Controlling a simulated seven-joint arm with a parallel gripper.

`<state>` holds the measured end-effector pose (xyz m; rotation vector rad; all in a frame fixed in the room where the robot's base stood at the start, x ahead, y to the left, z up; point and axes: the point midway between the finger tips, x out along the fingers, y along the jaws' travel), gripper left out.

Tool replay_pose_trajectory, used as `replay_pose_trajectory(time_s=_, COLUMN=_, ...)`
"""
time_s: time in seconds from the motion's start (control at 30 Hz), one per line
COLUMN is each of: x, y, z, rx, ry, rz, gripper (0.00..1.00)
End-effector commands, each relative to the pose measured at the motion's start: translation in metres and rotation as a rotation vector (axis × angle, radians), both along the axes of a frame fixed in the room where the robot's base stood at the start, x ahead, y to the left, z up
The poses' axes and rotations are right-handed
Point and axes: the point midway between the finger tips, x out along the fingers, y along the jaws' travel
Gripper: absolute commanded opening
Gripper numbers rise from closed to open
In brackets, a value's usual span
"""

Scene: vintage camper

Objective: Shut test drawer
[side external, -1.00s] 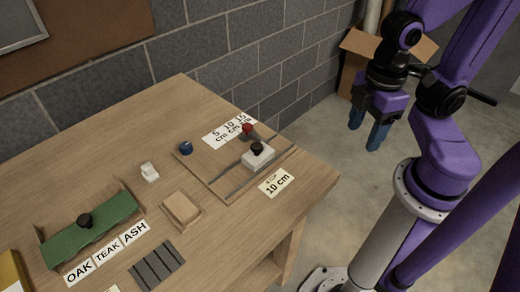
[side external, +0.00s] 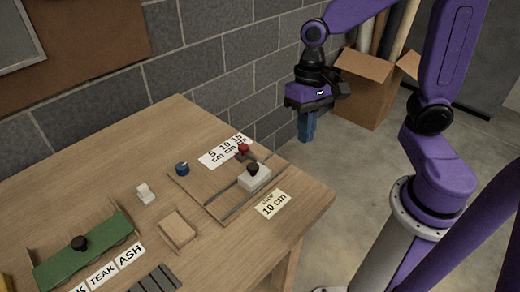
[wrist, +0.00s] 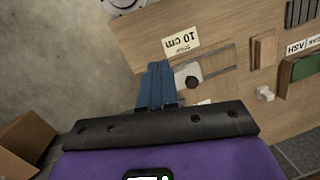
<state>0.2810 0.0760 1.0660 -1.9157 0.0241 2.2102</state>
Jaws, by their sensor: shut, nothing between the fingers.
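Nothing in view is labelled as a test drawer. A green piece (side external: 100,243) with a black knob (side external: 78,243) sits in a wooden frame at the table's front left, behind wood-name labels. In the wrist view the green piece (wrist: 304,69) is cut off by the right edge. A white block (side external: 256,182) with a black knob sits by dark rails on a wooden board; the wrist view shows the white block (wrist: 182,80) too. My gripper (side external: 306,139) is shut and empty, fingers pointing down, in the air behind the table's right end. Its fingers also show in the wrist view (wrist: 155,66).
The board (side external: 207,192) also carries a red knob (side external: 243,148); a blue knob (side external: 182,168) stands at its left edge. A "10 cm" label (side external: 273,204), a small white piece (side external: 145,193) and a wooden block (side external: 178,228) lie on the table. A cardboard box (side external: 365,90) stands behind.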

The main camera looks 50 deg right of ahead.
Motion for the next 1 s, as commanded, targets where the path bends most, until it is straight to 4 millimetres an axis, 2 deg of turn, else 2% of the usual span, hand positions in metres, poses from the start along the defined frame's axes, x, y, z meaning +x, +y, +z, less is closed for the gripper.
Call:
replay_pose_trajectory(time_s=0.03, x=0.018, y=-0.003, z=-0.003, rx=0.004, ry=0.032, rz=-0.145, gripper=0.0)
replay_pose_trajectory(time_s=0.2, x=0.072, y=-0.019, z=-0.012, rx=0.028, ry=0.132, rz=-0.608, gripper=0.0)
replay_pose_trajectory(time_s=0.3, x=0.099, y=-0.033, z=-0.018, rx=0.041, ry=0.187, rz=-0.837, gripper=0.0)
replay_pose_trajectory(time_s=0.43, x=0.122, y=-0.047, z=-0.023, rx=0.058, ry=0.238, rz=-1.042, gripper=0.0)
replay_pose_trajectory(time_s=0.6, x=0.133, y=-0.055, z=-0.027, rx=0.067, ry=0.268, rz=-1.149, gripper=0.0)
replay_pose_trajectory(time_s=0.73, x=0.133, y=-0.052, z=-0.036, rx=0.066, ry=0.271, rz=-1.154, gripper=0.0)
replay_pose_trajectory(time_s=1.0, x=0.128, y=-0.036, z=-0.079, rx=0.062, ry=0.273, rz=-1.152, gripper=0.0)
